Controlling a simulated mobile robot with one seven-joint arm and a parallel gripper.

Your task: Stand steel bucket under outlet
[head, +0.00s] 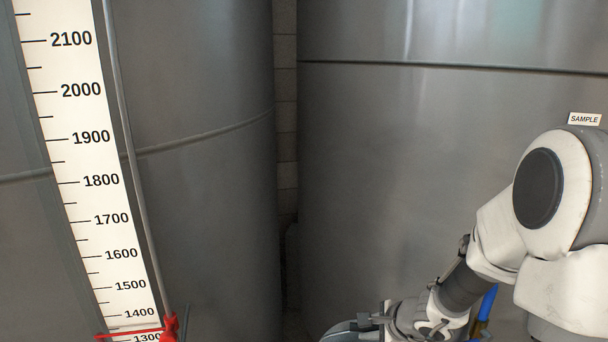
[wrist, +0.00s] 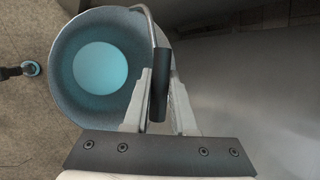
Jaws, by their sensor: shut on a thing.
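The steel bucket (wrist: 98,67) shows in the wrist view from above, with a round rim and a pale blue-lit bottom; it looks empty. Its bent wire handle has a dark grip (wrist: 158,95). My gripper (wrist: 160,80) is shut on this grip, one pale finger on each side. In the head view a small part of the bucket's rim (head: 348,328) shows at the bottom edge, beside my gripper (head: 372,320). Whether the bucket touches the floor cannot be told. No outlet can be made out with certainty.
A dark rod with a pale blue round end (wrist: 31,68) lies left of the bucket in the wrist view. Two large steel tanks (head: 215,200) (head: 400,160) stand close ahead, a narrow gap between them. A level scale (head: 85,180), a SAMPLE label (head: 584,119) and a blue part (head: 487,302) also show.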

